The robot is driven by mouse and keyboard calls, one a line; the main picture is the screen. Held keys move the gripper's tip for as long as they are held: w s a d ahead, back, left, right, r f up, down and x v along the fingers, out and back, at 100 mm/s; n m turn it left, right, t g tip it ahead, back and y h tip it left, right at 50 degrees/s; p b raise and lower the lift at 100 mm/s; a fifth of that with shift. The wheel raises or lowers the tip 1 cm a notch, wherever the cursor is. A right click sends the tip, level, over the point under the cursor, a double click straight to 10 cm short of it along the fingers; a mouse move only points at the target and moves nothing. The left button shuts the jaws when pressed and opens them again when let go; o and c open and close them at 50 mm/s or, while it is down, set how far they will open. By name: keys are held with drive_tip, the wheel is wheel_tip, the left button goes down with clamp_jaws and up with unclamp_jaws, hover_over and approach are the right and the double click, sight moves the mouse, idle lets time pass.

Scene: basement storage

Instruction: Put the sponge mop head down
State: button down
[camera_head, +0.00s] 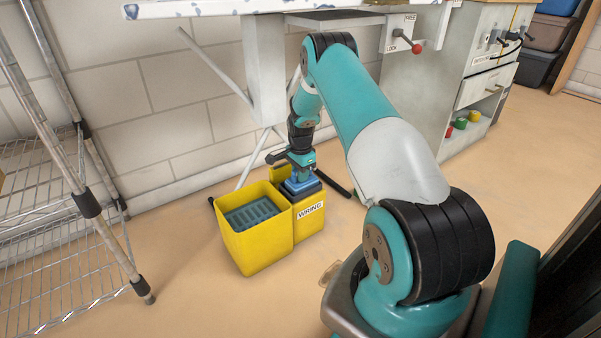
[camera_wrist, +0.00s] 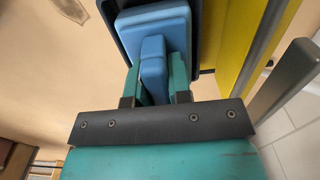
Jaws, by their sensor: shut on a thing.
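My gripper (camera_head: 301,170) points down over the right part of a yellow mop bucket (camera_head: 262,252). In the wrist view my gripper (camera_wrist: 154,75) is shut on the blue raised part of the sponge mop head (camera_wrist: 152,25), with a teal finger on each side. The mop head also shows in the head view as a blue block (camera_head: 300,185) at the top of the section labelled WRING. A dark surface lies around or under the blue block. I cannot tell whether the mop head rests on it or hangs just above.
The bucket's left section holds a dark slatted grate (camera_head: 252,213). A wire shelf rack (camera_head: 60,250) stands at the left. The floor (camera_head: 170,285) in front is largely clear.

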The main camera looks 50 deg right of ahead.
drive_tip(key=shift+f, duration=0.2)
drive_tip(key=c, duration=1.1)
unclamp_jaws()
drive_tip(key=shift+o, duration=0.2)
drive_tip(key=shift+f+b, duration=0.1)
drive_tip(key=shift+b, duration=0.2)
wheel_tip(320, 180, up, 18)
drive_tip(key=p, duration=1)
drive_tip(key=shift+f, duration=0.2)
